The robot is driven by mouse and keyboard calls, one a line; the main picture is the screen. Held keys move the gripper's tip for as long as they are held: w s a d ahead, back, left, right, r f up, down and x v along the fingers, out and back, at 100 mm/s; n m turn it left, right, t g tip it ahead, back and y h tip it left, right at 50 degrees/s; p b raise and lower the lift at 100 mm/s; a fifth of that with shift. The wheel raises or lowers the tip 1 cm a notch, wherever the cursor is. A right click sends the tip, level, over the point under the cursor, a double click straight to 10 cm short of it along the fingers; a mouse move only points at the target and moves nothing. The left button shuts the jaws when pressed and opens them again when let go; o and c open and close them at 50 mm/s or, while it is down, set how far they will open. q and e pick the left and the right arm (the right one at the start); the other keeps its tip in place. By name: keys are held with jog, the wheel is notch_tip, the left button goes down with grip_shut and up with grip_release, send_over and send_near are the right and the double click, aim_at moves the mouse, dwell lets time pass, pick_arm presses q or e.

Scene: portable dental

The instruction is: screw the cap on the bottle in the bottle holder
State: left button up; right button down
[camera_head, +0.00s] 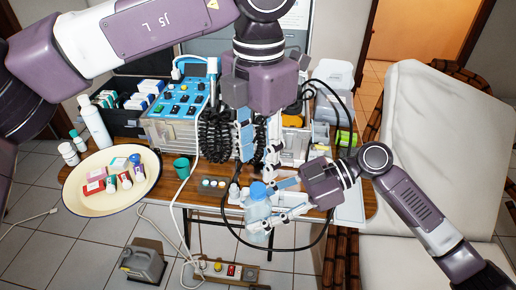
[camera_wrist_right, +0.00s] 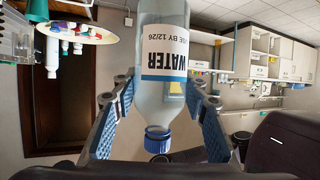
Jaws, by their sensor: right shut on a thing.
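A clear water bottle (camera_wrist_right: 165,100) with a white label shows in the right wrist view, which looks upside down. My right gripper (camera_wrist_right: 160,112) is shut around its sides. My left gripper (camera_head: 259,157) points down above and behind the bottle, fingers apart. I cannot make out the bottle holder.
A cream basin (camera_head: 138,197) with small bottles and boxes is at the left. A blue control unit (camera_head: 178,100) and a green cup (camera_head: 181,167) are on the table. Black coiled hoses (camera_head: 215,135) hang near my left gripper. A white dental chair (camera_head: 435,130) is at the right.

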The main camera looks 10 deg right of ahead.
aim_at(258, 188)
pick_arm(q)
jog(key=n, duration=0.3)
jog(key=shift+r+n, duration=0.1)
jog(key=shift+n, duration=0.3)
jog(key=n, duration=0.5)
jog(key=shift+r, duration=0.2)
jog(key=n, duration=0.3)
jog(key=shift+r+n, duration=0.1)
jog(key=shift+n, duration=0.3)
jog(key=n, duration=0.5)
jog(key=shift+r, duration=0.15)
jog(key=shift+f, duration=4.05)
jog(key=shift+c, duration=0.4)
